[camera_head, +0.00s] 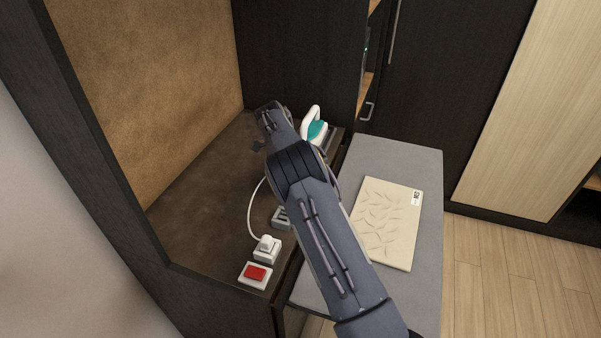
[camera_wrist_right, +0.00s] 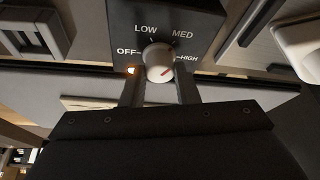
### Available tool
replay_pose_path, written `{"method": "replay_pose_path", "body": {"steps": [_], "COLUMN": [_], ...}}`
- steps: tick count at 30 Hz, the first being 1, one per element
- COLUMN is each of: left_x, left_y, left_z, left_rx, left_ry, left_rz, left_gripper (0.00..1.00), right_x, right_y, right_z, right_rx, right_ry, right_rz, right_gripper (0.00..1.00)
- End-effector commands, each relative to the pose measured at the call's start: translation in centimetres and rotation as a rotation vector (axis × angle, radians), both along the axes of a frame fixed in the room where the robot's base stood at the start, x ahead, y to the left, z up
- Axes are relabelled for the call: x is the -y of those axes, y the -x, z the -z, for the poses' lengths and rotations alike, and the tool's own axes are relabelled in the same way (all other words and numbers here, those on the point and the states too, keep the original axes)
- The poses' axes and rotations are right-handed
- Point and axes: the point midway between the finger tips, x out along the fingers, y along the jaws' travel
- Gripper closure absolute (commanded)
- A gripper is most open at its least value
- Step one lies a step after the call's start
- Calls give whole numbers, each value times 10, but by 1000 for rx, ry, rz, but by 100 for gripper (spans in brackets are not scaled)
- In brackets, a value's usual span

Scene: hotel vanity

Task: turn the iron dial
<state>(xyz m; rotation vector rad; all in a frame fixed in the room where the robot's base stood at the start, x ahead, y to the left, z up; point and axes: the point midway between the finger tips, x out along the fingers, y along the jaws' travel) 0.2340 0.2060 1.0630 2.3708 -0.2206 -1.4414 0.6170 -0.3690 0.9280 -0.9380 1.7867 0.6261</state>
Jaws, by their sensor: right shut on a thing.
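The iron dial (camera_wrist_right: 158,56) is a round pale knob on a black panel (camera_wrist_right: 124,20) marked OFF, LOW, MED and HIGH in the right wrist view. An orange light glows just below OFF. My right gripper (camera_wrist_right: 158,75) has one finger on each side of the knob and is shut on it. In the head view my right arm crosses the middle and hides the dial. The white and teal iron (camera_head: 316,130) stands at the back of the counter. My left gripper is out of view.
A grey ironing board (camera_head: 345,270) carries a wrinkled beige cloth (camera_head: 388,225). On the brown counter (camera_head: 195,215) are a white plug in a socket (camera_head: 267,250) with a cord, and a red switch (camera_head: 256,273). The counter's left part is clear. Dark cabinets stand behind.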

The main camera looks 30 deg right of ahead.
Motion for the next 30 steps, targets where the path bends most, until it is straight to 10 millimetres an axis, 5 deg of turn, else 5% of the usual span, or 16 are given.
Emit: {"method": "replay_pose_path", "body": {"steps": [3,4,9,20,30], "left_x": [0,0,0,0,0], "left_y": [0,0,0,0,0], "left_z": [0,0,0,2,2], "left_rx": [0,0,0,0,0], "left_ry": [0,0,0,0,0], "left_rz": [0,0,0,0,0], "left_gripper": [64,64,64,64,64], "right_x": [-1,-1,-1,-3,-20], "right_y": [0,0,0,-3,-15], "right_z": [1,2,1,-7,-58], "right_rx": [-2,-2,-2,3,1], "right_ry": [-4,-4,-2,-1,0], "right_rz": [-1,-2,-1,-3,-3], "right_gripper": [95,70,50,50,50]}}
